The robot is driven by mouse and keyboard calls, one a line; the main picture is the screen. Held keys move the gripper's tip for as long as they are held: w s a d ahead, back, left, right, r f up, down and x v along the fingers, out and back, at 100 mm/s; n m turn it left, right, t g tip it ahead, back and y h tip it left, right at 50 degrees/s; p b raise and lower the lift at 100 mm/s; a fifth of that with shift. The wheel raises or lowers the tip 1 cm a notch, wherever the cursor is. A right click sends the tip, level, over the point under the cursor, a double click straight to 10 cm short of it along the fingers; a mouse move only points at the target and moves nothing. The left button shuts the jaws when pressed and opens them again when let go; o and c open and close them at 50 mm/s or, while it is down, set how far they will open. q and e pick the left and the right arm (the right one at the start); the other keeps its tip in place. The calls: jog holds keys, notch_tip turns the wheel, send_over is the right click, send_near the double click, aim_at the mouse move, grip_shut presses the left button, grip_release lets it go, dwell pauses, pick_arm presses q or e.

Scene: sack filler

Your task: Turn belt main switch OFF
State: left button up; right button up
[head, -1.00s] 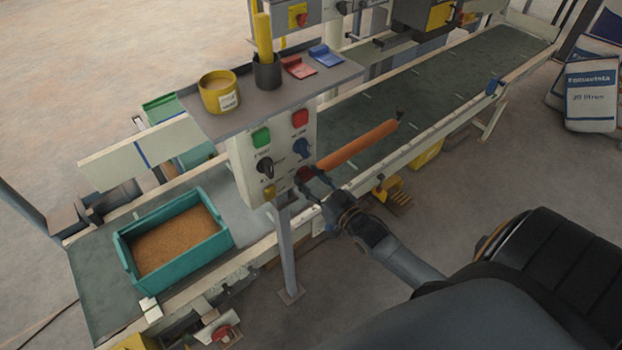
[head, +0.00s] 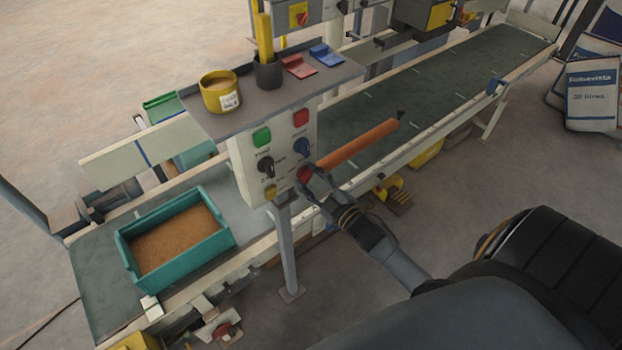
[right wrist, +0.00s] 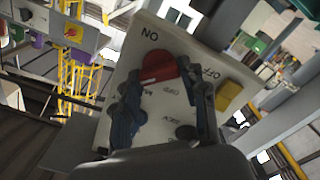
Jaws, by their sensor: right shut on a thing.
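The belt main switch is a red rotary knob (head: 303,174) low on the light control panel (head: 247,165), at its right side. It also shows in the right wrist view (right wrist: 163,68), with ON and OFF lettered around it and a short white mark on its face. My right gripper (head: 311,182) is at the panel, shut on the knob. In the right wrist view its fingers (right wrist: 165,85) lie on either side of the knob and partly hide it. My left gripper is not in view.
Green (head: 262,137) and red (head: 300,118) buttons, black (head: 265,167) and blue (head: 302,147) knobs and a yellow button (head: 270,192) crowd the panel. An orange bar (head: 360,142) extends right of it. A teal crate (head: 215,243) stands on the conveyor (head: 90,290).

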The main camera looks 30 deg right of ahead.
jog(key=n+b, duration=0.1)
jog(key=n, duration=0.3)
jog(key=shift+f+n, duration=0.15)
jog(key=shift+n, duration=0.15)
jog(key=n+b, duration=0.1)
jog(key=n, duration=0.3)
jog(key=shift+n+b, duration=0.3)
jog(key=shift+n, duration=0.1)
jog(key=o, duration=1.1)
jog(key=shift+o, duration=0.2)
jog(key=s, duration=1.2)
jog(key=shift+d, duration=0.4)
jog(key=shift+f, duration=0.1)
